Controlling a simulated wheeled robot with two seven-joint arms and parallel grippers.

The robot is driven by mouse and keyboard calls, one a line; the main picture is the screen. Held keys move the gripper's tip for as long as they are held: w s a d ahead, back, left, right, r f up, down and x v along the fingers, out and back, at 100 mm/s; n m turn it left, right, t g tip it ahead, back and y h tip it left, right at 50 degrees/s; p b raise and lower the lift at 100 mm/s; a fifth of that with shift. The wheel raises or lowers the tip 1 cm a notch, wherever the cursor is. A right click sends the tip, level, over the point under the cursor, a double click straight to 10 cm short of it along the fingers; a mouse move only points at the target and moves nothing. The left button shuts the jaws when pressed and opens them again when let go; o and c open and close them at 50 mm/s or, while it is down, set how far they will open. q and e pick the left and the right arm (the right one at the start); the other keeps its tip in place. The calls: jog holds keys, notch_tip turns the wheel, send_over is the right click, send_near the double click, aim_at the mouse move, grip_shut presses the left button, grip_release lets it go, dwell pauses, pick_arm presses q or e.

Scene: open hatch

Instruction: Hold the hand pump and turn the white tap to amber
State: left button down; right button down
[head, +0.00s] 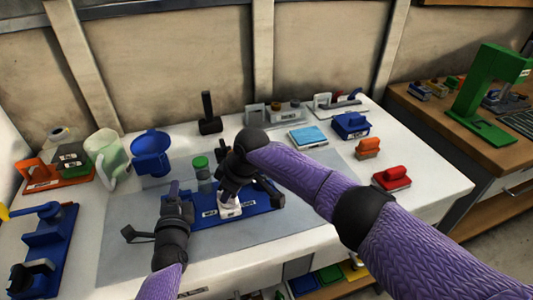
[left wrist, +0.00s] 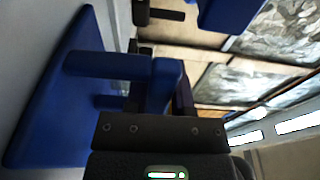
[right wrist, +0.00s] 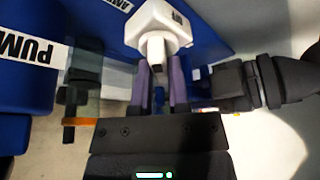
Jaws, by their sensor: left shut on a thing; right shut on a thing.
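The hand pump is a blue unit whose base (head: 262,197) lies on the grey mat. My left gripper (head: 175,190) is shut on a blue upright part of the pump (left wrist: 165,85); its grip is partly hidden in the head view. The white tap (head: 230,209) sits on the blue base between small labels. My right gripper (head: 233,190) comes from above and is shut on the tap. In the right wrist view the purple fingers close on the lower end of the white tap (right wrist: 157,28). A label beginning "AM" is cut off; the tap's setting cannot be told.
A green-capped jar (head: 202,172) stands close behind the pump. A blue jug (head: 151,153), a clear jug (head: 106,158) and a black upright handle (head: 209,113) stand further back. A red-handled block (head: 392,178) is at right. The front mat is mostly clear.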

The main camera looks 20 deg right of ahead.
jog(key=c, duration=0.6)
grip_release()
jog(key=v, duration=1.2)
